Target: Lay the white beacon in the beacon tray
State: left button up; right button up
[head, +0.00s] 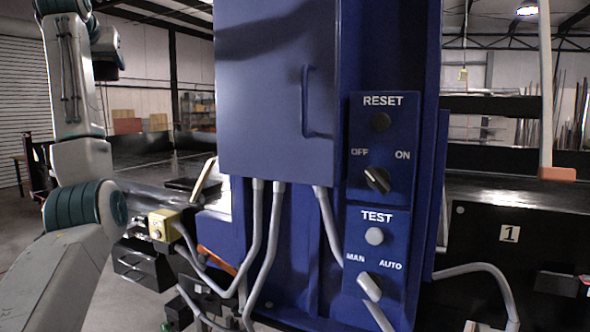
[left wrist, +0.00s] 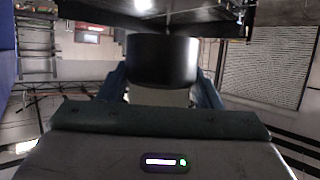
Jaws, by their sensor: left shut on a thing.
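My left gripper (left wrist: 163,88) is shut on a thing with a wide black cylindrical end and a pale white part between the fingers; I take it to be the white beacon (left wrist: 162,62). In the head view my left arm rises at the left and its wrist is high up at the upper left, where the fingers and the beacon cannot be made out clearly. A dark shallow tray (head: 187,184), possibly the beacon tray, lies on the dark surface left of the blue cabinet, apart from the gripper. My right gripper is not in view.
A tall blue cabinet (head: 275,90) with a handle, knobs and grey cables fills the middle. A yellow box (head: 163,225) sits at the conveyor's near side. A pale bar (head: 204,179) leans beside the tray. A black panel marked 1 (head: 509,234) stands at the right.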

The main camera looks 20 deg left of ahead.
pick_arm(q)
jog(key=w+d+f, duration=0.3)
jog(key=w+f, duration=0.1)
jog(key=f, duration=0.7)
jog(key=w+d+f+m+h, duration=0.1)
jog(key=w+d+f, duration=0.3)
jog(key=f, duration=0.6)
jog(key=w+d+f, duration=0.3)
jog(key=w+f, duration=0.1)
jog(key=f, duration=0.7)
jog(key=s+d+f+m+t+h, duration=0.1)
jog(key=s+d+f+m+h, duration=0.1)
jog(key=s+d+f, duration=0.55)
jog(key=s+d+f+m+t+h, duration=0.1)
jog(key=s+d+f+m+h, duration=0.3)
jog(key=f, duration=0.7)
jog(key=s+d+f+t+h, duration=0.1)
jog(key=s+d+f, duration=0.3)
jog(key=d+f, duration=0.65)
jog(key=d, duration=0.7)
jog(key=d+f, duration=0.3)
jog(key=d, duration=0.6)
jog(key=shift+w+d+f, duration=0.2)
jog(key=shift+w+f, duration=0.05)
jog(key=shift+w, duration=0.05)
